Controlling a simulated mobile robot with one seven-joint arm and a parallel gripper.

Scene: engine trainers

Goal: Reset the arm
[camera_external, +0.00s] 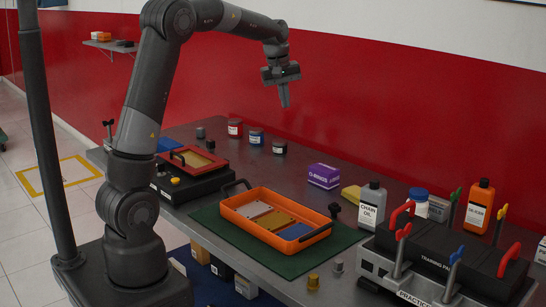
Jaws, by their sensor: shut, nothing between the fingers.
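My arm rises from its base at the left and bends over the table (335,203). My gripper (285,103) hangs above the back of the table, pointing down. Its fingers are together, with nothing held between them. It is well clear of the objects below and touches none of them.
An orange tray (228,209) with coloured plates lies on a green mat (212,226). Small jars (235,128) and a purple box (324,176) stand behind. Bottles (371,205) and a black training unit with coloured handles (440,256) fill the right side. A red-framed box (193,160) stands left.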

